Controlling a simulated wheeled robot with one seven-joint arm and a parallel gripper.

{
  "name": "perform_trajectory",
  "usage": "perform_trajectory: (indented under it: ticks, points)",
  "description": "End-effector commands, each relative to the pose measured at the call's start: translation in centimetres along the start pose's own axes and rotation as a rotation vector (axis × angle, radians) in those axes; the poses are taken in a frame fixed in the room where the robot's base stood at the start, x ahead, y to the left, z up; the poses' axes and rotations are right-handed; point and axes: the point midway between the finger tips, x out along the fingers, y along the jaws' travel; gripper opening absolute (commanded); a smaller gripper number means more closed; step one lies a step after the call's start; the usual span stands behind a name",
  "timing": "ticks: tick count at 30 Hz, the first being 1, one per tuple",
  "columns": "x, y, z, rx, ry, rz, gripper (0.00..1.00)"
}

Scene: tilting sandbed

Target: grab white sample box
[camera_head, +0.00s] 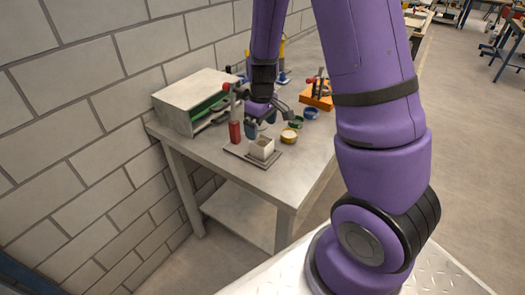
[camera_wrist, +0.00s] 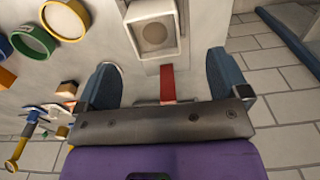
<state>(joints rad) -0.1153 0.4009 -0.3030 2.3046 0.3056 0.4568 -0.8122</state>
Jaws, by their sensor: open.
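The white sample box (camera_head: 262,148) stands upright on a thin dark-edged plate (camera_head: 238,152) near the front of the table. In the wrist view the white box (camera_wrist: 132,25) shows at top centre, with a round shape inside its frame. My gripper (camera_head: 260,122) is above the table, just behind the box in the head view. Its two blue fingers (camera_wrist: 163,62) are spread wide in the wrist view, with nothing held. The box lies ahead of the fingertips, apart from them.
A grey cabinet with green inside (camera_head: 192,105) stands by the wall at left. A yellow ring-shaped dish (camera_head: 289,136), a green one (camera_head: 296,122) and a blue one (camera_head: 312,113) sit right of the box. An orange holder (camera_head: 318,97) is behind them. The table's front strip is clear.

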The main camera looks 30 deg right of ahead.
Motion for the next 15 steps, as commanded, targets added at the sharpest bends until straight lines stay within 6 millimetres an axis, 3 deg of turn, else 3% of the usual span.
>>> perform_trajectory:
  ticks: [15]
  points:
    - [4.2, 0.6, 0.1, -0.016, -0.023, 0.006, 0.94]
